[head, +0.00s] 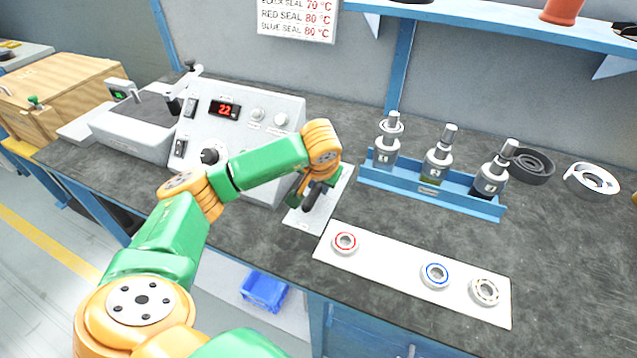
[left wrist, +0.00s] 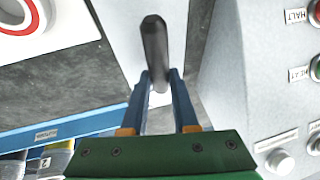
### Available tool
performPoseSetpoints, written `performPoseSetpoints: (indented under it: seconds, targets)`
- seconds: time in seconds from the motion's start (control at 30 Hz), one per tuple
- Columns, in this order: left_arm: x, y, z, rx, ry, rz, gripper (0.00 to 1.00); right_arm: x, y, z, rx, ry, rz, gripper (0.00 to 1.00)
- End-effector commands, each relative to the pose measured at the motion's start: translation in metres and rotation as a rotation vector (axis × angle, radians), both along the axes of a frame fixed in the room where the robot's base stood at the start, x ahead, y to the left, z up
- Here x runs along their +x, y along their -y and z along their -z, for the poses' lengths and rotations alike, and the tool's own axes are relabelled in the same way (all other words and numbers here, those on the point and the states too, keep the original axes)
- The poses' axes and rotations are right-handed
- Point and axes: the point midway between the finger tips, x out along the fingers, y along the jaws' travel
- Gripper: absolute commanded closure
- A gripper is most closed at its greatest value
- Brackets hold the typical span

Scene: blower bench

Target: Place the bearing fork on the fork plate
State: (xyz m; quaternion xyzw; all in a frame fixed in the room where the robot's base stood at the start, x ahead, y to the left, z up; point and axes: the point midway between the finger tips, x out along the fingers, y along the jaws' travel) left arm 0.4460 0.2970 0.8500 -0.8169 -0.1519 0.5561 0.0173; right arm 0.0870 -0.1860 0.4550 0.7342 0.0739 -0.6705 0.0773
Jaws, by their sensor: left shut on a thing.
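The bearing fork shows as a dark handle (head: 319,194) in the head view, and the handle (left wrist: 154,45) also shows in the left wrist view. My left gripper (head: 309,198) is shut on the handle, with a blue finger on each side of it in the left wrist view (left wrist: 160,77). The fork plate (head: 300,222) is a pale plate on the bench, under and around the gripper; it also shows in the left wrist view (left wrist: 120,22). The fork's far end is hidden, so I cannot tell whether it touches the plate. My right gripper is out of view.
A white strip (head: 390,268) with red, blue and pale ring bearings lies to the right. Behind it, a blue rack (head: 430,187) holds several grey-topped pieces. The heater box (head: 240,125) stands close behind my left arm.

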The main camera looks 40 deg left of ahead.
Motion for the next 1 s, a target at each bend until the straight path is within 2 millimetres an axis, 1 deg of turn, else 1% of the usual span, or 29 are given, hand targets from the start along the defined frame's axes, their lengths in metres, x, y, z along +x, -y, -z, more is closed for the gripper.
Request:
performPoseSetpoints:
  seconds: [0.17,0.2,0.3,0.57,0.67,0.77,1.0]
  targets:
    - [0.0,0.0,0.004,0.0,0.002,-0.001,1.0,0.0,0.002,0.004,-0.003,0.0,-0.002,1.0]
    - [0.0,0.0,0.004,0.0,0.0,-0.001,0.67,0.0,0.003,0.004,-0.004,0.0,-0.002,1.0]
    - [0.0,0.0,0.003,0.0,0.0,-0.001,0.42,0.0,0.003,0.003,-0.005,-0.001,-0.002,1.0]
    - [0.0,0.0,0.003,0.0,0.0,0.0,0.42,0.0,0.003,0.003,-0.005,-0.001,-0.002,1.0]
    - [0.0,0.001,-0.005,-0.001,0.002,0.001,0.42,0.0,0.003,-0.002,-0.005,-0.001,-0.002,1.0]
    - [-0.006,0.006,-0.021,-0.001,0.006,0.003,0.42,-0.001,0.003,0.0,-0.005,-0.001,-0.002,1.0]
    - [-0.028,0.024,-0.08,0.0,0.007,0.003,0.42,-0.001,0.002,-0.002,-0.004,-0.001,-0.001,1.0]
